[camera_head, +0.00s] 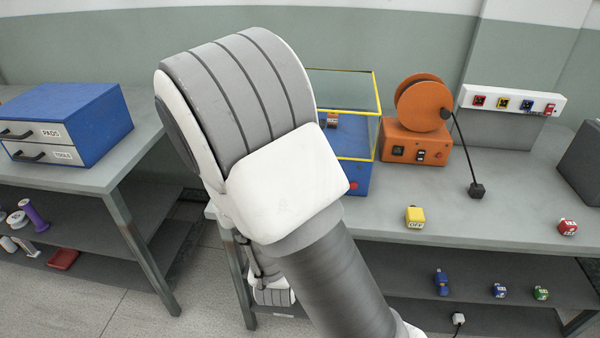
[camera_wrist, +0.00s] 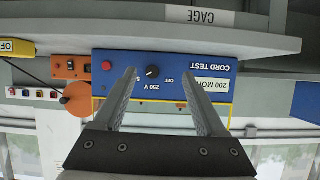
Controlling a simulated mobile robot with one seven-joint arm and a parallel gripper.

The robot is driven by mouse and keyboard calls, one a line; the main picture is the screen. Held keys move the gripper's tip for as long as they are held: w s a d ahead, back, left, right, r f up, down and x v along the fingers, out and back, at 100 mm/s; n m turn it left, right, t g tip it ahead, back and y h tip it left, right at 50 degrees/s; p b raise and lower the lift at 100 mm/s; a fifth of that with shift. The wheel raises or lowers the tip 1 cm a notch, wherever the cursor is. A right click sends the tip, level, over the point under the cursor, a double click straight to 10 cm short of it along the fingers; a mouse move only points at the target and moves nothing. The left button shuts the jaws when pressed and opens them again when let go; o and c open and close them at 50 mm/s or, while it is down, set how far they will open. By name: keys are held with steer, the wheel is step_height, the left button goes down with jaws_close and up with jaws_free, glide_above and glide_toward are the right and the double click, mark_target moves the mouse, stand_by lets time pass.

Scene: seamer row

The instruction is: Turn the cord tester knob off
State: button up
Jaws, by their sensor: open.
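The cord tester is a blue box (camera_wrist: 215,68) that appears upside down in the wrist view, marked CORD TEST. Its black knob (camera_wrist: 152,72) is on the front face, with OFF and 250 V printed near it. The knob's pointer is too small to read surely. A red button (camera_wrist: 107,65) is on the same face. My gripper (camera_wrist: 158,75) is open and empty, its fingers on either side of the knob in the picture; I cannot tell how far off it is. In the head view the tester (camera_head: 358,178) is partly hidden behind my arm, and my gripper is hidden.
A yellow-framed clear cage (camera_head: 345,90) stands on the tester. An orange machine with a reel (camera_head: 420,145) stands right of it. A yellow OFF block (camera_head: 415,217) and a red block (camera_head: 567,228) lie on the bench (camera_head: 490,215). Blue drawers (camera_head: 75,115) stand on the left bench.

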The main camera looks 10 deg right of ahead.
steer(key=w+d+n+t+b, duration=0.1)
steer(key=w+d, duration=0.1)
steer(key=w, duration=0.3)
steer(key=w+d+n+t+h+b, duration=0.1)
steer(key=w+d+t+b, duration=0.1)
steer(key=w, duration=0.2)
steer(key=w+d+f+n+t+b, duration=0.1)
steer(key=w+d+b, duration=0.1)
steer(key=w, duration=0.3)
steer(key=shift+w+f+t, duration=0.1)
steer(key=shift+w+t, duration=0.25)
steer(key=shift+t, duration=0.05)
steer(key=shift+c, duration=0.3)
jaws_close()
